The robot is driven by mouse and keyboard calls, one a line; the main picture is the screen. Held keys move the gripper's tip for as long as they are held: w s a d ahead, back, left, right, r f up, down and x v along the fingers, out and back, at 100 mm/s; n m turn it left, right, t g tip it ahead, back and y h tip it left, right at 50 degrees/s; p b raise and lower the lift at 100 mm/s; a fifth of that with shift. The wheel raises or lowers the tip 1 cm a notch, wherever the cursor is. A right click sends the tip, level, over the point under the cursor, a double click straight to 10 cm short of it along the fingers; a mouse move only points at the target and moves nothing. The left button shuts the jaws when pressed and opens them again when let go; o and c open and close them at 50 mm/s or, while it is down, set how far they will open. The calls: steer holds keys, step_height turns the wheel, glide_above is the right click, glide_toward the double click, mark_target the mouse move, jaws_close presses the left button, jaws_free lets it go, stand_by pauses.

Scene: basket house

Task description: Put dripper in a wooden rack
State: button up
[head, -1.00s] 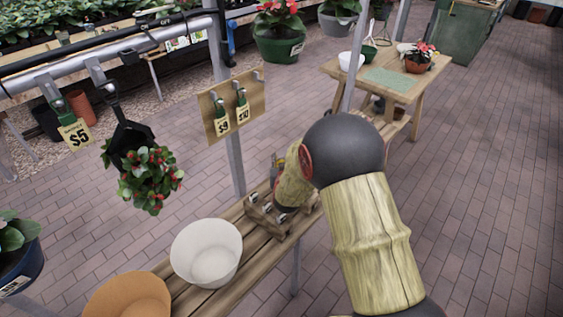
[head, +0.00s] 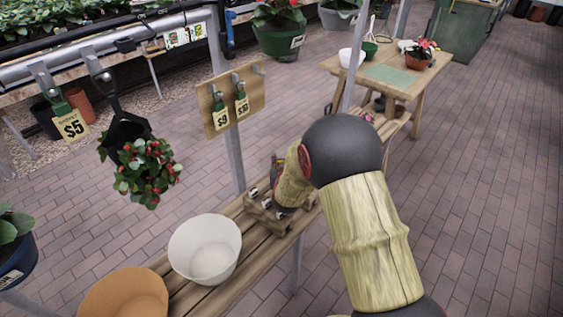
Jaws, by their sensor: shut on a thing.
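The wooden rack (head: 265,217) sits on the slatted bench near the metal post. Small dark and pale pieces show at its upper side; I cannot tell which are drippers. My gripper (head: 277,182) is at the rack, low over its right half, and mostly hidden behind my own wrist and forearm. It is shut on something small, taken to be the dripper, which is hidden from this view. Whether that piece touches the rack cannot be told.
A white pot (head: 205,250) and an orange pot (head: 124,297) stand on the bench (head: 226,292) left of the rack. A board with price tags (head: 231,100) hangs behind it on the post. A flowering plant (head: 142,172) hangs at left. Brick floor is clear at right.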

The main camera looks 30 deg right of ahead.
steer(key=shift+f, duration=0.2)
steer(key=shift+f+b, duration=1.2)
steer(key=shift+f, duration=0.1)
steer(key=shift+s+f, duration=0.15)
steer(key=shift+f, duration=0.1)
steer(key=o, duration=0.8)
steer(key=shift+s+f, duration=0.2)
steer(key=shift+f, duration=0.05)
steer(key=shift+o, duration=0.3)
steer(key=shift+a, duration=0.1)
steer(key=shift+s+f, duration=0.1)
steer(key=shift+s, duration=0.05)
steer(key=r+v, duration=0.1)
steer(key=v, duration=1)
steer(key=shift+r, duration=0.35)
